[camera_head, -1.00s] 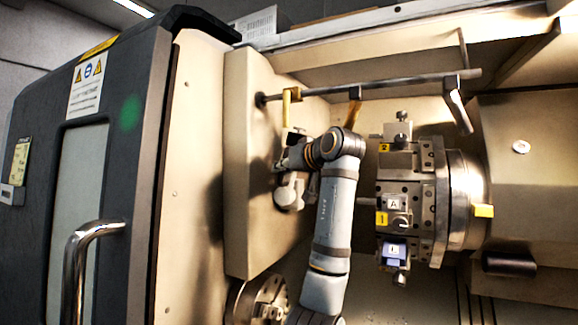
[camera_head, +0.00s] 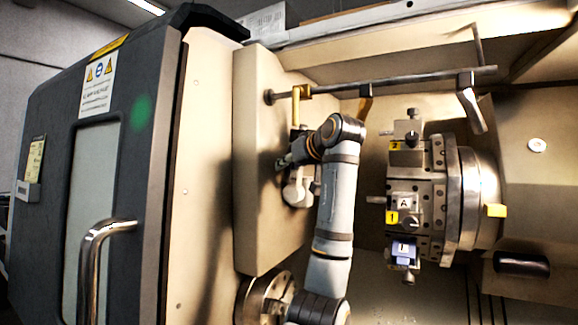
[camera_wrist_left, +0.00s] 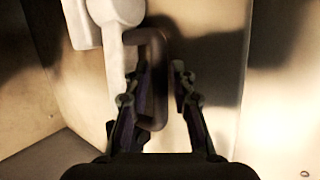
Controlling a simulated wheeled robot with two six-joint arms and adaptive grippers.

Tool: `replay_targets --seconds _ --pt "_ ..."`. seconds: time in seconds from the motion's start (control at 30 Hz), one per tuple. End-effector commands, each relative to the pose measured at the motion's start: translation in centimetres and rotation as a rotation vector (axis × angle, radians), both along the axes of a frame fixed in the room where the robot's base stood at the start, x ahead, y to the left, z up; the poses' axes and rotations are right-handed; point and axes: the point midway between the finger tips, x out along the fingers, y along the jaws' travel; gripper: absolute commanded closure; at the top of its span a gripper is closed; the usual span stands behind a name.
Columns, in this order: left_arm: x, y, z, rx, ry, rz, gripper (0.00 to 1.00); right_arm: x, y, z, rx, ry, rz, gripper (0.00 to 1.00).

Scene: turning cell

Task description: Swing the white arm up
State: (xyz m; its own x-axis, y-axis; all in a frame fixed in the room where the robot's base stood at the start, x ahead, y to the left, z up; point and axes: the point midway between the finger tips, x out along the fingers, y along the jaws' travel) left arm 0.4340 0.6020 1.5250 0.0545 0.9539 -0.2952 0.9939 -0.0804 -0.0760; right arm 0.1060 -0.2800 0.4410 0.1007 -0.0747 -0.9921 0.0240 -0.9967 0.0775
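The white arm (camera_head: 298,192) hangs from the beige machine wall, partly hidden behind my left arm. It also shows at the top of the left wrist view (camera_wrist_left: 116,60), where a dark, bent handle bar (camera_wrist_left: 158,55) joins its end. My left gripper (camera_head: 284,162) is at the white arm's upper part. In the left wrist view its two fingers (camera_wrist_left: 162,86) are apart. The bar runs down between them, close to the left finger, with a gap at the right finger. Whether a finger touches it I cannot tell. My right gripper is in neither view.
A horizontal rail (camera_head: 385,84) with a yellow bracket (camera_head: 296,106) crosses above my left gripper. The tool turret (camera_head: 410,190) stands to the right of my left arm. A chuck (camera_head: 262,300) sits below. The dark door (camera_head: 140,190) is at left.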

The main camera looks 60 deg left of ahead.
Motion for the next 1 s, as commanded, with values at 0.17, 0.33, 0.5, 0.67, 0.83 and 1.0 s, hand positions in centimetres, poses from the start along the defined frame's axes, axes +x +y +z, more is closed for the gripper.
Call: replay_targets --seconds 0.17,0.33,0.5,0.67,0.83,1.0 --pt "0.0 0.0 0.0 -0.001 0.001 0.000 0.76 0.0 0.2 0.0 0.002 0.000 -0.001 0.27" --pt "0.1 -1.4 0.4 -0.001 -0.001 -0.004 0.76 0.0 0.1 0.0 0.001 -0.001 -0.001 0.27" --pt "-0.1 -5.3 1.6 -0.001 -0.002 -0.008 0.76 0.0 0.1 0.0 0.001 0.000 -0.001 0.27" --pt "-0.4 -8.8 2.7 -0.001 -0.001 -0.005 0.76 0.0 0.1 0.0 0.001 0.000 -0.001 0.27" --pt "-0.6 -10.9 3.4 -0.001 0.000 -0.002 0.76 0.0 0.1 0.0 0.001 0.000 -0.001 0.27" --pt "-0.7 -11.4 3.5 -0.001 0.000 0.001 0.76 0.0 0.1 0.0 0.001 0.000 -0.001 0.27"
